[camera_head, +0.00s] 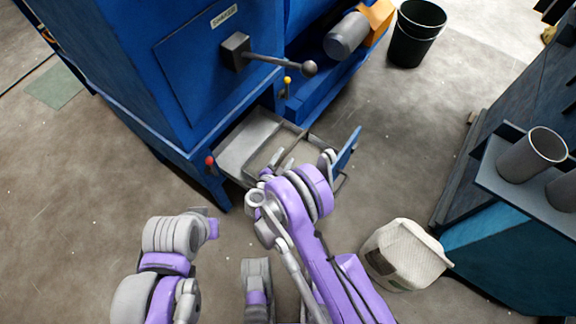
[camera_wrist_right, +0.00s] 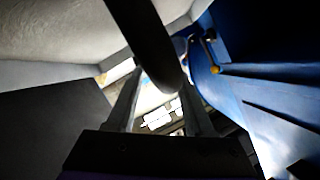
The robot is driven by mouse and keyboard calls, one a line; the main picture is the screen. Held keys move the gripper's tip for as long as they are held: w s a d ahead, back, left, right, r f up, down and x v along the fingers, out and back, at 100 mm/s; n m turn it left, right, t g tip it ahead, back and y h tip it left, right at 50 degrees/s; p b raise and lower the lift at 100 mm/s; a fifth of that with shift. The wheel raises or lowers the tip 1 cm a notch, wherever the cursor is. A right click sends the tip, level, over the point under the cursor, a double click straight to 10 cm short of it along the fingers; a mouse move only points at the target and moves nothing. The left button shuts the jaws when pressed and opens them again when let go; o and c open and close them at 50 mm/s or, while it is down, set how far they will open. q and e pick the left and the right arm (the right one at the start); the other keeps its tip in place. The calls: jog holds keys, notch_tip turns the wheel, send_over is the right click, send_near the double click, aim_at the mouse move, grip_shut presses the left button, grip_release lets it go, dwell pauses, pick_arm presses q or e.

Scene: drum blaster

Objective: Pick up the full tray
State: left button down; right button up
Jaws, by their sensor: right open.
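A grey metal tray (camera_head: 250,138) sticks out low from the blue machine, with a frame and an upright blue plate (camera_head: 347,148) at its outer right end. The head view is too coarse to tell how full the tray is. My right gripper (camera_head: 277,167) is at the tray's near side, partly hidden by my own wrist. In the right wrist view its two fingers (camera_wrist_right: 157,108) are apart. A dark bar (camera_wrist_right: 150,45) reaches down between them; I cannot tell whether it touches either finger.
The blue machine (camera_head: 150,80) has a ball-ended lever (camera_head: 309,68) above the tray. A black bucket (camera_head: 417,35) stands at the back right. A white sack (camera_head: 405,255) lies right of my right arm. A dark bench with a metal cup (camera_head: 530,155) stands at right.

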jog(key=x, duration=0.3)
jog(key=shift+w+d+f, duration=0.15)
jog(key=shift+w, duration=0.2)
grip_shut()
dwell(1.0)
